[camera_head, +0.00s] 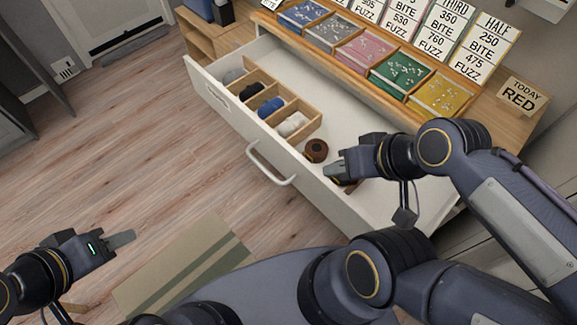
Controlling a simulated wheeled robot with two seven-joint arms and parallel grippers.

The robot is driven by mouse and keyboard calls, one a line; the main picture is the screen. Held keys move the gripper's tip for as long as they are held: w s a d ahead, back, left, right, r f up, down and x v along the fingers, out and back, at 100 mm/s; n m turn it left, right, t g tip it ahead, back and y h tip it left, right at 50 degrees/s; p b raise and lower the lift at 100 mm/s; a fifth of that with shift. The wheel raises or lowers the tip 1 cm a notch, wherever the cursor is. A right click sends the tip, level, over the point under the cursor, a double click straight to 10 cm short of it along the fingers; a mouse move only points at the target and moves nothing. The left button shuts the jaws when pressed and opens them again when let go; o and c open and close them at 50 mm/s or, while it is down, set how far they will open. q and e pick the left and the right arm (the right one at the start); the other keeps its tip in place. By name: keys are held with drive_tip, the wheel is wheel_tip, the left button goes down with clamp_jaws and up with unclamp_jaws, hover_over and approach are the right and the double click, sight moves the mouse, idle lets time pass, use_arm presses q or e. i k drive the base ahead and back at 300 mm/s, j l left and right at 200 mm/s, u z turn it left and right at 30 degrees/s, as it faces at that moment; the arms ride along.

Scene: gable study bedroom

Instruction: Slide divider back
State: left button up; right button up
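A light wooden divider (311,127) sits in the left part of the open white drawer (352,128). Its compartments hold a grey item (233,75), a black item (250,89), a blue item (268,108) and a white item (292,124), all soft-looking. A brown roll (316,150) lies in the drawer, just right of the divider. My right gripper (335,171) is over the drawer's front part, right of the brown roll and apart from the divider. Its finger gap is not clear. My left gripper (124,240) is over the floor, left of the drawer, with nothing visible in it.
Several coloured trays, including a pink one (365,51) and a yellow one (442,93), line the desktop above the drawer. Price cards stand behind them. A "TODAY RED" sign (522,94) is at right. The drawer handle (270,164) sticks out in front. Drawer floor behind the brown roll is clear.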

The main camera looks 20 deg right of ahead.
sight(356, 183)
drive_tip(key=z, duration=1.55)
drive_tip(key=k+j+u, duration=0.1)
drive_tip(key=u, duration=0.35)
